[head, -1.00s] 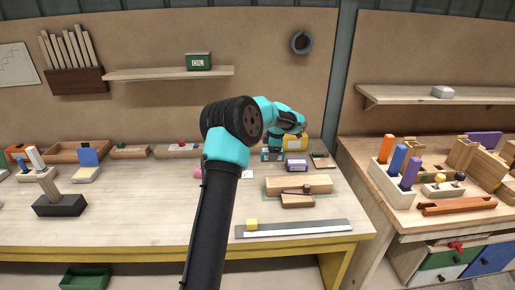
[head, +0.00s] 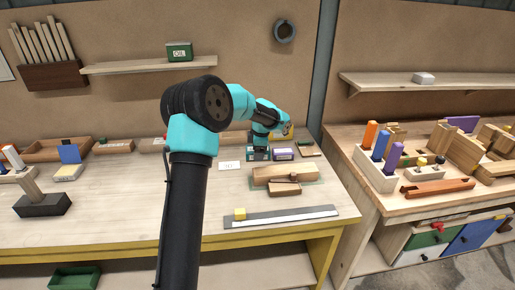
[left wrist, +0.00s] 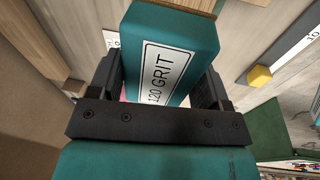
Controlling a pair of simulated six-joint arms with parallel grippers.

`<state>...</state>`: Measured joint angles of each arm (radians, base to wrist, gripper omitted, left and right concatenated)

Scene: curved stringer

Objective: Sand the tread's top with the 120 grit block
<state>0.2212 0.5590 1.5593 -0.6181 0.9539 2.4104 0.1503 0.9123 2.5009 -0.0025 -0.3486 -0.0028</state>
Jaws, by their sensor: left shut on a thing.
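My left gripper (head: 260,148) is at the back of the left bench and is shut on the teal 120 grit block (head: 257,155). In the left wrist view the block (left wrist: 172,50) sits between the two dark fingers, its "120 GRIT" label facing the camera and a brown strip along its far edge. A pale wooden piece (head: 275,172), likely the tread, lies on a green mat in front of and right of the gripper, apart from it. A smaller wooden piece (head: 285,189) lies against its front. My right gripper is not in view.
A purple-labelled block (head: 283,154) stands just right of the held block. A white card (head: 229,165) lies to its left. A steel rule (head: 285,217) with a yellow cube (head: 240,213) lies near the front edge. The bench's middle left is clear.

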